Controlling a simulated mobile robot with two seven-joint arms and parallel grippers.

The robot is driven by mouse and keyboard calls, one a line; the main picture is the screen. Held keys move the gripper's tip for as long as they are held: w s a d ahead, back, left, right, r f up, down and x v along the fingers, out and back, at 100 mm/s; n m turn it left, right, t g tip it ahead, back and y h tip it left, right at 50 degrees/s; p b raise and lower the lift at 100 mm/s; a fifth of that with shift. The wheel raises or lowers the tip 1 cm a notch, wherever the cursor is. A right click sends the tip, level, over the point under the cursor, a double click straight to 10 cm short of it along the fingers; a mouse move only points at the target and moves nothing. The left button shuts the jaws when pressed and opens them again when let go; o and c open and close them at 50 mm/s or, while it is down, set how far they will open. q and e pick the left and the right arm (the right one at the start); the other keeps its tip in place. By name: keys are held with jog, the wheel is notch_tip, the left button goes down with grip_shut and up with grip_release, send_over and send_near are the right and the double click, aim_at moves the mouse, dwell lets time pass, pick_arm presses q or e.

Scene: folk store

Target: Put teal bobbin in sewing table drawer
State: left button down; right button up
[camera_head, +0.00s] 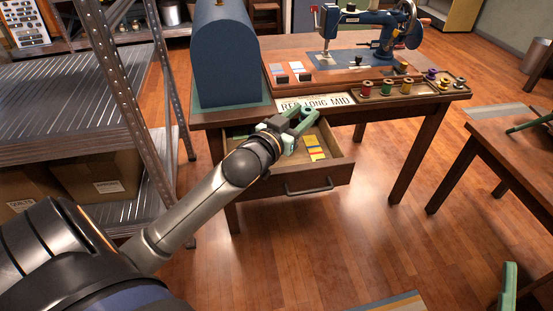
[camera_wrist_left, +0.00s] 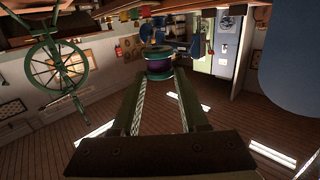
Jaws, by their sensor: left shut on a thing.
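My left gripper (camera_head: 301,121) is over the open drawer (camera_head: 319,178) of the sewing table (camera_head: 359,116). In the left wrist view its two fingers (camera_wrist_left: 158,85) are shut on a small bobbin (camera_wrist_left: 158,66) with teal-green ends and a dark, bluish-purple middle. The bobbin is at the fingertips; in the head view I cannot make it out behind the gripper. The drawer holds yellow and orange cards at its right and something green at its left. A green finger, apparently of my right gripper (camera_head: 508,287), shows at the bottom right edge; its jaw state is unclear.
A dark blue domed case (camera_head: 223,55) stands on the table left of the drawer. A sign plate (camera_head: 316,103) is on the top above it. Several thread spools stand on a tray (camera_head: 408,92) at the right. A metal shelf (camera_head: 75,95) is close by my left arm.

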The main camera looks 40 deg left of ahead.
pick_arm(q)
jog(key=a+f+b, duration=0.1)
jog(key=f+b, duration=0.2)
jog(key=f, duration=0.1)
jog(key=w+a+f+b, duration=0.1)
jog(key=f+b, duration=0.2)
jog(key=f, duration=0.1)
jog(key=w+a+f+b, duration=0.1)
jog(key=f+b, duration=0.1)
jog(key=f, duration=0.3)
jog(key=shift+a+b, duration=0.15)
jog(key=shift+b, duration=0.25)
pick_arm(e)
jog(key=s+f+n+y, duration=0.1)
jog(key=s+y, duration=0.1)
jog(key=s+a+f+n+y, duration=0.1)
jog(key=s+f+n+y, duration=0.1)
jog(key=y, duration=0.1)
jog(key=shift+s+a+f, duration=0.1)
jog(key=shift+s, duration=0.05)
pick_arm(q)
jog(key=shift+f, duration=0.1)
jog(key=shift+f, duration=0.5)
pick_arm(e)
jog(key=shift+f, duration=0.2)
pick_arm(q)
jog(key=shift+c, duration=2.1)
grip_release()
jog(key=shift+s+f, duration=0.1)
jog(key=shift+f, duration=0.15)
